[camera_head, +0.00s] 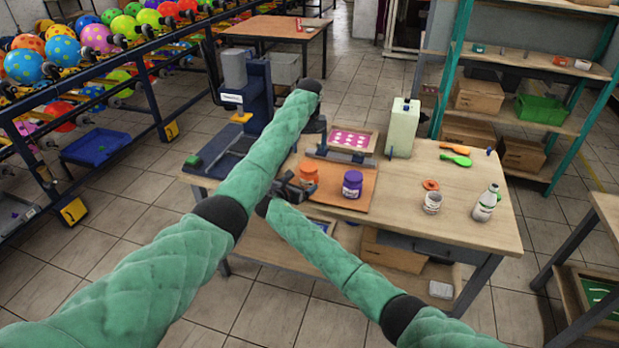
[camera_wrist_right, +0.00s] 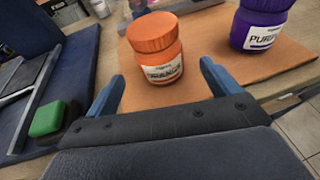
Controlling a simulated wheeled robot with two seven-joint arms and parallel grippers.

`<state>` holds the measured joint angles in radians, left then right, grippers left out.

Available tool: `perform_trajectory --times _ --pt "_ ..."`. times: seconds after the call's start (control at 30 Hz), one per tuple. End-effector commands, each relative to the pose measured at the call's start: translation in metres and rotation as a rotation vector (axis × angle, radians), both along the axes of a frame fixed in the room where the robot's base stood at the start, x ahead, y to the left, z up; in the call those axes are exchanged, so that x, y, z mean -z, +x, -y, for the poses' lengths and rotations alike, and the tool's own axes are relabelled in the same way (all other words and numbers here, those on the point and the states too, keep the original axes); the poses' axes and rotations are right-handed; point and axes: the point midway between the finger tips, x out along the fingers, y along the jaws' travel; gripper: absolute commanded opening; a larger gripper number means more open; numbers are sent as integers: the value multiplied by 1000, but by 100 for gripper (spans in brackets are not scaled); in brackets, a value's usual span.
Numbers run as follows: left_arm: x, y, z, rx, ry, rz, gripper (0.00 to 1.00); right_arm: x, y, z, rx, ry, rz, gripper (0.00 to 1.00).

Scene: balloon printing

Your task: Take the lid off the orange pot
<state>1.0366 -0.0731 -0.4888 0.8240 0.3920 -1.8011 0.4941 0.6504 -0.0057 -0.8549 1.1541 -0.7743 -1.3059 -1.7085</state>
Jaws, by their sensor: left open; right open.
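The orange pot (camera_head: 308,175) stands upright on an orange-brown board on the table, with its orange lid (camera_wrist_right: 152,32) on. In the right wrist view the pot (camera_wrist_right: 162,72) is just ahead of and between the fingertips, its label facing me. My right gripper (camera_head: 292,187) is open and empty, low at the board's near left edge, beside the pot; its two blue fingers show in the wrist view. My left gripper (camera_head: 314,124) is a dark shape below the left wrist, above and behind the pot, open, its fingers mostly hidden by the arm.
A purple pot (camera_head: 352,184) stands right of the orange one on the board (camera_head: 340,203).

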Motion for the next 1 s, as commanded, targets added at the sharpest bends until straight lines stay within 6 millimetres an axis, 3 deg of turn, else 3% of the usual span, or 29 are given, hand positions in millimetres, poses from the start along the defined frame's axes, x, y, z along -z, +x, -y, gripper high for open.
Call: perform_trajectory --times 0.5,0.93,1.0 --pt "0 0 -1 0 0 2 77 18 53 29 0 1 2 88" --pt "0 0 -1 0 -1 3 77 21 60 34 -2 4 3 88" --pt "0 0 -1 0 -1 3 77 21 60 34 -2 4 3 77"
